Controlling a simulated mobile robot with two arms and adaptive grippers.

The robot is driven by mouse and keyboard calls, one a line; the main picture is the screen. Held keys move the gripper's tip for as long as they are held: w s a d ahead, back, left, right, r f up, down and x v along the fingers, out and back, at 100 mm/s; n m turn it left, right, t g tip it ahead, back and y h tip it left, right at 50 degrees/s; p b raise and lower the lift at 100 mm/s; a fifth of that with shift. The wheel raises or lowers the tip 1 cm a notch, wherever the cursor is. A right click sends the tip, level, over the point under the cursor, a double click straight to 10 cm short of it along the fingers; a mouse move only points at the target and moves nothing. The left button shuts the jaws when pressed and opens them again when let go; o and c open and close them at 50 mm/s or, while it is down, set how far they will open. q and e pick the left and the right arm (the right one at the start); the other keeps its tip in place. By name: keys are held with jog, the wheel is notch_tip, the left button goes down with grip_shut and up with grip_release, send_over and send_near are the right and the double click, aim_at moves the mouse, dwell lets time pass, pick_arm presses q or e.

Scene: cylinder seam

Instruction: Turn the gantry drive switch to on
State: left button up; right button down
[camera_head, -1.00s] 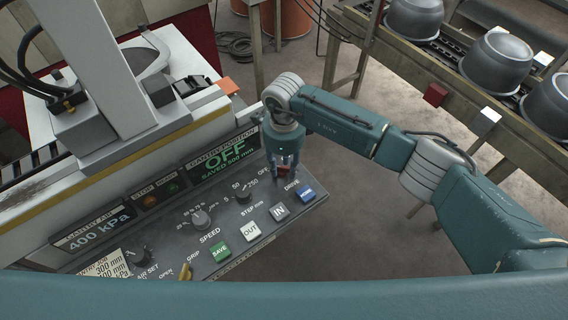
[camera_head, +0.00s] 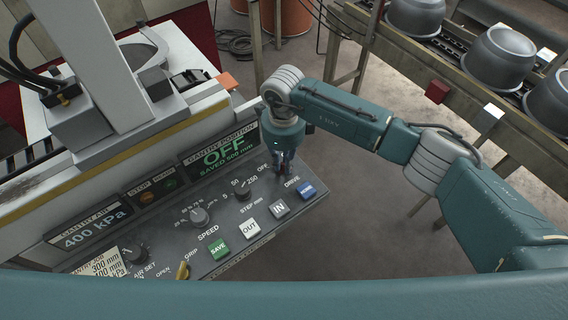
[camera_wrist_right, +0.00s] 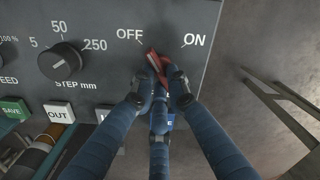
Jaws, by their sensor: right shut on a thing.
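The gantry drive switch is a red knob (camera_wrist_right: 153,60) on the grey control panel (camera_wrist_right: 92,80), between the OFF and ON labels in the wrist view. Its visible end points up and slightly left, nearer OFF. My right gripper (camera_wrist_right: 159,80) is shut on the knob, a blue finger on each side, covering its lower part. In the head view my right gripper (camera_head: 284,168) reaches down to the panel above the DRIVE label and hides most of the switch. The gantry position display (camera_head: 222,152) reads OFF in green. My left gripper is not in view.
Close by are the STEP mm knob (camera_wrist_right: 60,62), the white OUT button (camera_head: 251,230), the IN button (camera_head: 279,209), a blue button (camera_head: 306,190) and the green SAVE button (camera_head: 219,249). A conveyor with metal pots (camera_head: 498,57) stands at the right.

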jog(key=m+b, duration=0.2)
jog(key=m, duration=0.1)
jog(key=shift+a+f+m+b, duration=0.15)
jog(key=shift+m+b, duration=0.15)
jog(key=shift+b, duration=0.05)
jog(key=m+b, duration=0.3)
jog(key=m, duration=0.1)
jog(key=shift+a+m, duration=0.15)
jog(key=shift+m, duration=0.15)
jog(key=m+b, duration=0.2)
jog(key=m, duration=0.2)
jog(key=shift+a+b, duration=0.15)
jog(key=shift+b, duration=0.2)
jog(key=shift+w+a+r+m+b, duration=0.1)
jog(key=shift+m+b, duration=0.3)
jog(key=shift+m, duration=0.4)
jog(key=shift+r+m+b, duration=0.1)
jog(key=shift+m+b, duration=0.25)
jog(key=shift+m, duration=0.45)
jog(key=c, duration=1.7)
grip_release()
